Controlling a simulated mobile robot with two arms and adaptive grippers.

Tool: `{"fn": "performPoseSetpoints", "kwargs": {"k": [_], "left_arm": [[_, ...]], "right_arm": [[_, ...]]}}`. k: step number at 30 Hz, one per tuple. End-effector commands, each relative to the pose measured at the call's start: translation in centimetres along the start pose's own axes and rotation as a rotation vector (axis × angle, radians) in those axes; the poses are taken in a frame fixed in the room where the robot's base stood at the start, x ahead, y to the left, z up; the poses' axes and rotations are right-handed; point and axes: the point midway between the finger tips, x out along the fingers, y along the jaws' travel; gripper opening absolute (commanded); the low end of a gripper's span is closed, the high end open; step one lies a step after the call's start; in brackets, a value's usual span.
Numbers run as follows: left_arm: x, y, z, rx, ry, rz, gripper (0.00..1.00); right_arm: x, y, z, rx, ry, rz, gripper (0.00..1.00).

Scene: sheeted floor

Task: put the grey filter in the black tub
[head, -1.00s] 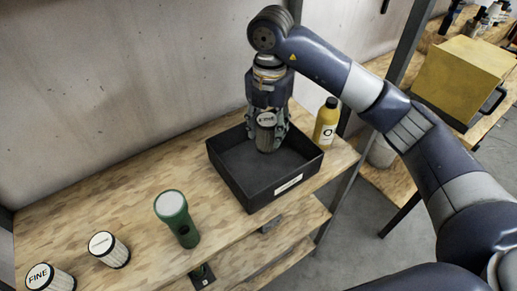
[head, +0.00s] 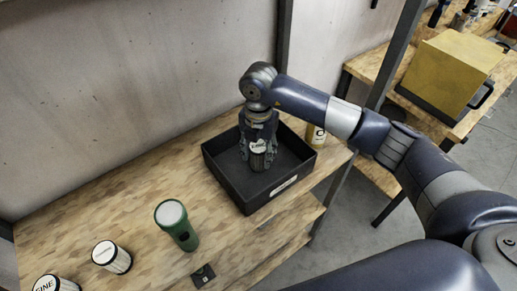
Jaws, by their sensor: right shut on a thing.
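The grey filter (head: 257,160) is a small ribbed cylinder with a white label on its top. My right gripper (head: 257,154) is shut on it and points down into the black tub. The black tub (head: 236,192) is an open rectangular box with a white label on its front wall, standing on the wooden bench. The filter is upright inside the tub's outline, low between the walls. I cannot tell whether its bottom touches the tub floor. My left gripper is not in view.
A green flashlight (head: 177,226) stands left of the tub. A white filter (head: 112,257) and another filter marked FINE (head: 55,284) are at the lower left. A yellow bottle (head: 315,135) stands close behind the tub's right side, partly hidden by my arm. The wall (head: 120,80) runs behind the bench.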

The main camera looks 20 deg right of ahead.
Motion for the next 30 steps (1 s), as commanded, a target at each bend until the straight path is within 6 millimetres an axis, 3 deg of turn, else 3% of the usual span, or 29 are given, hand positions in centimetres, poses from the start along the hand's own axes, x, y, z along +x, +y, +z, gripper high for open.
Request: {"fn": "performPoseSetpoints", "kwargs": {"k": [7,8,10,23,30], "left_arm": [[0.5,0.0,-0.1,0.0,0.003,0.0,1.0],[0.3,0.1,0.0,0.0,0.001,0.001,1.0],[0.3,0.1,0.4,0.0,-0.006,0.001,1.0],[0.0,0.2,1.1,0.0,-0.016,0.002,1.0],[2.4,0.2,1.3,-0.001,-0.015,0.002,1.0]], "right_arm": [[0.4,0.0,0.0,0.0,0.0,0.001,0.18],[0.3,0.0,0.0,0.0,0.0,0.001,0.5],[0.2,0.0,0.0,0.0,0.0,0.001,0.63],[-0.3,0.1,0.0,0.0,0.0,0.002,0.63],[-4.4,0.2,0.1,-0.002,-0.004,0.007,0.63]]}}
